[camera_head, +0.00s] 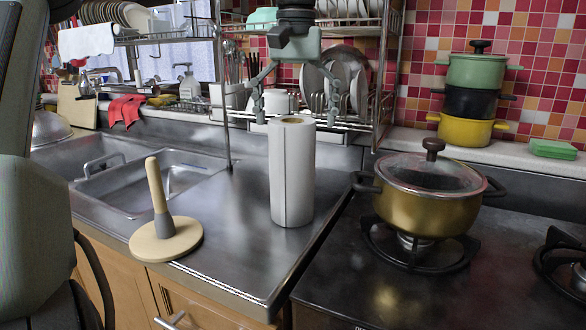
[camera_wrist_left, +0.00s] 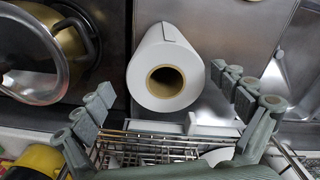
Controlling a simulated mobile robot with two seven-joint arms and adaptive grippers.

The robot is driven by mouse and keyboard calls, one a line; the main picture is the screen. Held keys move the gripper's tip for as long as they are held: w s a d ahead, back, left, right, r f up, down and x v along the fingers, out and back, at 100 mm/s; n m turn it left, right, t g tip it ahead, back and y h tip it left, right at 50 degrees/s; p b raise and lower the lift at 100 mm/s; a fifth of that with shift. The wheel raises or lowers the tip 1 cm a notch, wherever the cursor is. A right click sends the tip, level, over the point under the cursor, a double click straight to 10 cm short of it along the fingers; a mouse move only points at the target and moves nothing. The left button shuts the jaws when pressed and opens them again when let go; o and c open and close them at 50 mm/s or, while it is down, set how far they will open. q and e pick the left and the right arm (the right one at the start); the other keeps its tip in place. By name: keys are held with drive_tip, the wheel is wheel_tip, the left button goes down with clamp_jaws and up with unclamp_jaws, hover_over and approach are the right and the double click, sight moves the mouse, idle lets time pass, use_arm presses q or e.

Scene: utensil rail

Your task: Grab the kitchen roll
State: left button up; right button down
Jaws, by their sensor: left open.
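The white kitchen roll (camera_head: 292,175) stands upright on the steel counter, left of the stove. Its brown cardboard core shows from above in the left wrist view (camera_wrist_left: 165,82). My left gripper (camera_head: 288,108) points down with its fingers spread, above and behind the roll's top. My right gripper is not in view.
A wooden roll holder (camera_head: 166,241) with an upright peg stands left of the roll. A gold pot (camera_head: 425,208) sits on the stove at right. A wire dish rack (camera_head: 380,100) with plates is behind the gripper. The sink (camera_head: 150,180) is at left. Counter in front of the roll is clear.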

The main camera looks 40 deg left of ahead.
sight(292, 152)
use_arm(q)
drive_tip(key=f, duration=0.6)
drive_tip(key=shift+s+a+f, duration=0.15)
drive_tip(key=shift+a+f, duration=0.15)
drive_tip(key=c, duration=1.4)
drive_tip(key=shift+o, duration=0.2)
drive_tip(key=shift+r, duration=0.1)
